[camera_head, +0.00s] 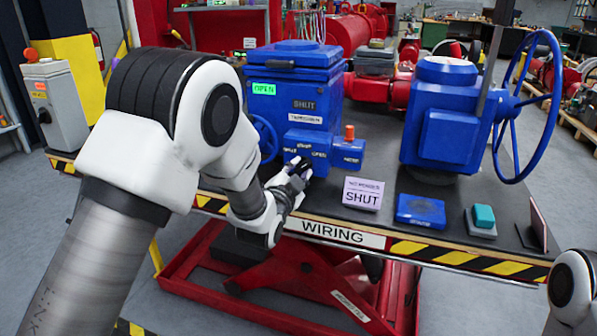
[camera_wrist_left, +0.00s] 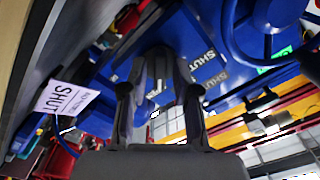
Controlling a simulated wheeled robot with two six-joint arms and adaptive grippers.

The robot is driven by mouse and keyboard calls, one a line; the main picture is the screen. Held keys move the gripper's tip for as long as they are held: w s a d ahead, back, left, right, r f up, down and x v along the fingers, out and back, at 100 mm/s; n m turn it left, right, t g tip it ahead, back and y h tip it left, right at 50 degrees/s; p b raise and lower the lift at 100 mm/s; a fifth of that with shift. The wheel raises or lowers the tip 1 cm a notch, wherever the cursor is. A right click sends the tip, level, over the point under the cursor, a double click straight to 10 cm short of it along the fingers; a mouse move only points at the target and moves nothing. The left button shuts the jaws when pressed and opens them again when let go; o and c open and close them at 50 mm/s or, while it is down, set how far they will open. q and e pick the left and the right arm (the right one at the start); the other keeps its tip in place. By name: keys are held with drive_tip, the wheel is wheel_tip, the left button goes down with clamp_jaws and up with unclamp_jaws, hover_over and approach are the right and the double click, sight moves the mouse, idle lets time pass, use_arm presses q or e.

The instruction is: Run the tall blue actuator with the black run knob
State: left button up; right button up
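The tall blue actuator (camera_head: 297,75) stands on the dark bench in the head view, with a green lit OPEN display (camera_head: 263,89) and a SHUT plate on its front. Its lower control box (camera_head: 310,138) has small labels. The black run knob is not clearly visible; my gripper covers that area. My left gripper (camera_head: 299,170) is at the lower front of the control box, its fingertips close to or touching it. In the left wrist view its dark fingers (camera_wrist_left: 160,68) converge in front of blue, SHUT-marked surfaces. I cannot tell if they hold anything. My right gripper is out of frame.
A white card reading SHUT (camera_head: 362,194) stands in front. A second blue actuator (camera_head: 443,115) with a large handwheel (camera_head: 553,105) is to the right. A blue box (camera_head: 420,211) and teal block (camera_head: 484,217) lie near the striped edge. A small blue handwheel (camera_head: 264,138) is beside my left arm.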

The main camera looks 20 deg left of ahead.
use_arm(q)
clamp_jaws()
drive_tip(key=shift+n, duration=0.4)
drive_tip(key=n, duration=0.3)
drive_tip(key=shift+n, duration=2.5)
drive_tip(key=shift+o, duration=2.4)
unclamp_jaws()
